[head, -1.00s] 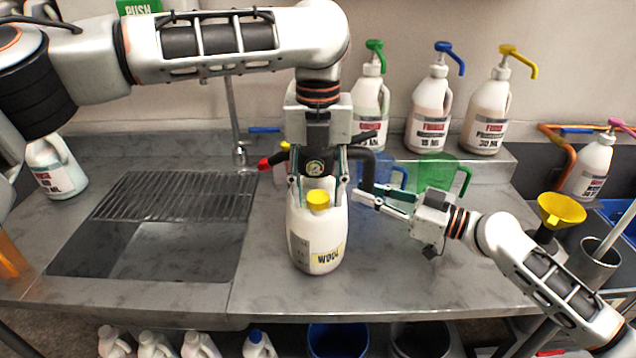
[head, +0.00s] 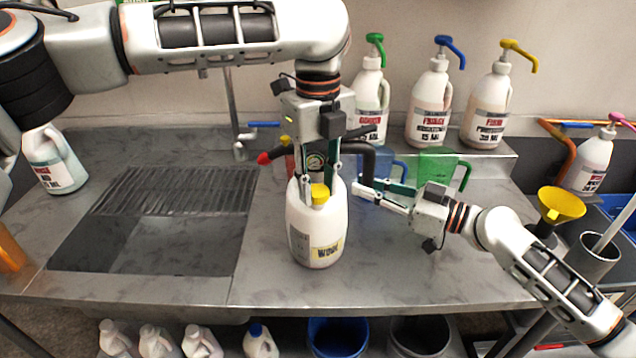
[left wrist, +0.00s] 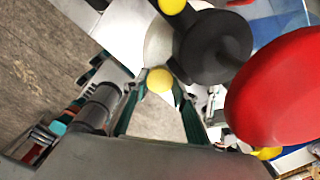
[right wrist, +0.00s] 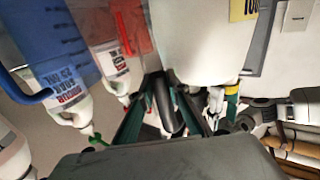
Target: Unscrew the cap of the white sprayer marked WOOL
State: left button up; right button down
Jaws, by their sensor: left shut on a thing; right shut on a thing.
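The white sprayer marked WOOL (head: 306,240) stands upright on the steel counter, its yellow label facing front. Its yellow cap (head: 320,193) sits on top, and shows in the left wrist view (left wrist: 160,80) between the fingertips. My left gripper (head: 319,190) points down from above, its fingers shut around the cap. My right gripper (head: 362,191) comes in low from the right at the sprayer's upper side. In the right wrist view its fingers (right wrist: 165,95) are shut on a dark curved part beside the white body (right wrist: 200,40), seemingly the sprayer's handle.
A black pipe with a red end (head: 264,158) lies close behind the sprayer. Blue (head: 372,164) and green (head: 432,170) jugs stand behind my right gripper. Pump bottles (head: 430,110) line the back ledge. A sink (head: 140,245) is at left; the front counter is clear.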

pick_arm(q)
jog(key=o, duration=1.2)
